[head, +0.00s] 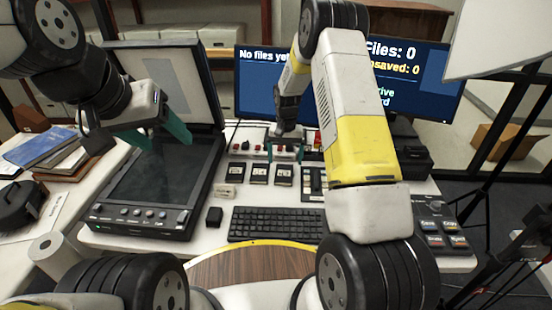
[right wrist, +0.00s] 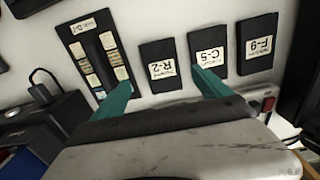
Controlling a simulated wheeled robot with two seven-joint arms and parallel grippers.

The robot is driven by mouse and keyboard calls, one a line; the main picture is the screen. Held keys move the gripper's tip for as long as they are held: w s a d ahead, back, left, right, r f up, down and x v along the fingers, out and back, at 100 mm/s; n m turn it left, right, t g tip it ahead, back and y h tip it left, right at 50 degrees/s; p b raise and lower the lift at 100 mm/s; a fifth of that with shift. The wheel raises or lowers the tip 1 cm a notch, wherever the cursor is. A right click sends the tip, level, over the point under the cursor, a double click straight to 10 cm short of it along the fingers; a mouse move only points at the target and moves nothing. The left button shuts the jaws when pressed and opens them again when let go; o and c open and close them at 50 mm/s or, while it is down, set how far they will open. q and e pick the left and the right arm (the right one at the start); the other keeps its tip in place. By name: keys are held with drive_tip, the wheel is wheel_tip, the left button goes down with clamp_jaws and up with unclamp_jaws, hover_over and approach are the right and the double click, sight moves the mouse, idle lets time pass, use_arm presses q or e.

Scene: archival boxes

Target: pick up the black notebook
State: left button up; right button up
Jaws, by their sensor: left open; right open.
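No item in view is plainly a black notebook. At the far left, a stack of books holds a blue one (head: 40,148) on top and brown ones (head: 65,165) below; any black cover there cannot be made out. My left gripper (head: 154,134) is open and empty above the flatbed scanner (head: 150,185), right of the stack. My right gripper (head: 284,152) is open at the back of the desk, behind three flat black labelled pieces (head: 259,173). In the right wrist view its fingers (right wrist: 161,86) are apart and empty near the black pieces marked R-2 (right wrist: 163,66) and C-5 (right wrist: 207,50).
The scanner's lid (head: 165,80) stands open. A keyboard (head: 275,224) lies at the desk's front, with a small black block (head: 214,217) beside it. A slotted panel (head: 313,184) is right of the black pieces. A monitor (head: 258,88) stands behind. A black device (head: 18,205) sits far left.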

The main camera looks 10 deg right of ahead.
sight(284, 173)
drive_tip(key=f, duration=0.7)
drive_tip(key=shift+w+a, duration=0.1)
drive_tip(key=shift+w, duration=0.3)
drive_tip(key=c, duration=1.5)
